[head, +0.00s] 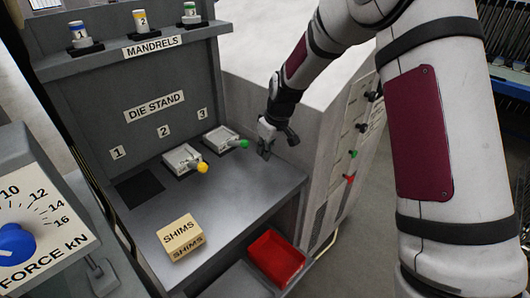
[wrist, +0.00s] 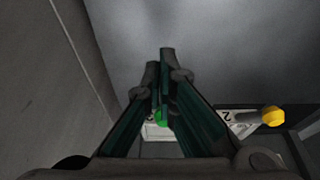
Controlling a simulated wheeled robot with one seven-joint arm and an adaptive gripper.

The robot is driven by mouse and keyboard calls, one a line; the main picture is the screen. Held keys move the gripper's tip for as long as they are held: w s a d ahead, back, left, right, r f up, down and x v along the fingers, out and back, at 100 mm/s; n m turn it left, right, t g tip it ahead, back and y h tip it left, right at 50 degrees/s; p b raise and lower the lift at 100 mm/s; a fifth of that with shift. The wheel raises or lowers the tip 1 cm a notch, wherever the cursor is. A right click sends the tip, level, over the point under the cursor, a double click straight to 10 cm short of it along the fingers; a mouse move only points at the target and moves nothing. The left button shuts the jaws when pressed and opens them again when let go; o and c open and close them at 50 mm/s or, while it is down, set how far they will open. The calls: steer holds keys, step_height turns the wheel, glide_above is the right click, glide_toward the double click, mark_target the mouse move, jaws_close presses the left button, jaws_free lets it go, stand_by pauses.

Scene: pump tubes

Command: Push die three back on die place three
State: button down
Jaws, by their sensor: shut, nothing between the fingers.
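Die three (head: 218,137) is a pale block with a green knob (head: 243,144) on its front right. It lies on the die stand shelf below the number 3 label (head: 202,114). It largely covers die place three, so I cannot tell how exactly it sits there. My gripper (head: 264,153) is shut and empty, pointing down just right of the green knob, with a small gap in the head view. In the wrist view, my shut fingers (wrist: 161,72) partly hide the green knob (wrist: 160,118) and the die behind it.
Die two (head: 181,160) with a yellow knob (head: 202,167) lies left of die three. Place one (head: 139,189) is an empty dark square. A SHIMS block (head: 179,237) stands near the shelf front. A red bin (head: 276,258) is lower right. A grey cabinet (head: 315,150) stands close right.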

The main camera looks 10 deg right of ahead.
steer(key=shift+a+r, duration=0.1)
steer(key=shift+r, duration=0.4)
steer(key=s+d+r+m+h, duration=0.1)
steer(key=s+d+r, duration=0.1)
steer(key=s+r, duration=0.45)
steer(key=s+d+r+m, duration=0.15)
steer(key=s+r, duration=0.25)
steer(key=r, duration=0.5)
steer(key=s+d+r+m, duration=0.2)
steer(key=s, duration=1.1)
steer(key=s+d+r+m+t+h, duration=0.1)
steer(key=s+d+r+m, duration=0.1)
steer(key=s, duration=1.2)
steer(key=shift+d+r+m, duration=0.3)
steer(key=shift+d+m, duration=0.05)
steer(key=shift+d, duration=0.3)
steer(key=shift+s, duration=0.1)
